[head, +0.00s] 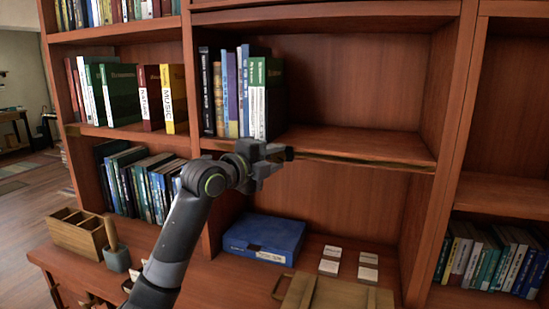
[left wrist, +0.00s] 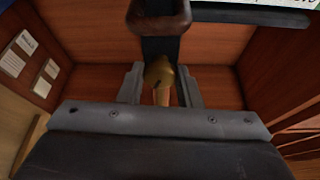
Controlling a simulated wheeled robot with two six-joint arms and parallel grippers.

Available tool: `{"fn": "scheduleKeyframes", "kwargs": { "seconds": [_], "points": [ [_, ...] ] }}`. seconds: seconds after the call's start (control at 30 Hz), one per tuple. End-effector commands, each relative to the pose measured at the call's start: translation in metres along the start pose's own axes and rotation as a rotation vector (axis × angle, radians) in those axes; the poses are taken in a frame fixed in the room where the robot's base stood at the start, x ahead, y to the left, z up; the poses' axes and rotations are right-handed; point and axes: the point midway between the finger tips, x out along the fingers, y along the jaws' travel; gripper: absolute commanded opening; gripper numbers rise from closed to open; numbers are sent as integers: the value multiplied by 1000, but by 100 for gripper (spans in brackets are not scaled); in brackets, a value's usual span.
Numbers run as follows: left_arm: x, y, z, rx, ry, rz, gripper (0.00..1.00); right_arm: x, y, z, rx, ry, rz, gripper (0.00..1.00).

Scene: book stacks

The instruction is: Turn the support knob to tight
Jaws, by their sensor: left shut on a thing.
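My left gripper (head: 280,153) is at the front edge of the middle shelf (head: 372,147), just below and right of the upright books on it. In the left wrist view its two fingers stand on either side of a brass-coloured knob (left wrist: 159,72), and it is shut on it. The knob sits below a dark vertical bracket (left wrist: 160,48). In the head view the gripper hides the knob. Which way the knob is turned cannot be told. My right gripper is in neither view.
Several upright books (head: 238,95) stand on the shelf's left part; its right part is bare. Below are a blue box (head: 264,238), small white cards (head: 330,260) and a wooden crate (head: 330,296). A wooden organizer (head: 78,232) stands at the left.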

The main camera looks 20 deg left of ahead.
Motion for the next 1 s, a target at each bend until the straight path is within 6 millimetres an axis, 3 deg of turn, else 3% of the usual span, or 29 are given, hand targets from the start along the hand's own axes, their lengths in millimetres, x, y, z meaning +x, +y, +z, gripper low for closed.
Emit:
{"fn": "scheduleKeyframes", "kwargs": {
  "seconds": [0.33,0.83,0.87,1.0],
  "points": [
    [0,0,0,110,-2,47,8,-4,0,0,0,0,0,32],
    [0,0,0,124,-2,53,8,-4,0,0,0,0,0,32],
    [0,0,0,124,-2,53,35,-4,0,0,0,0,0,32],
    [0,0,0,123,-2,53,53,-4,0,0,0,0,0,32]
  ]
}}
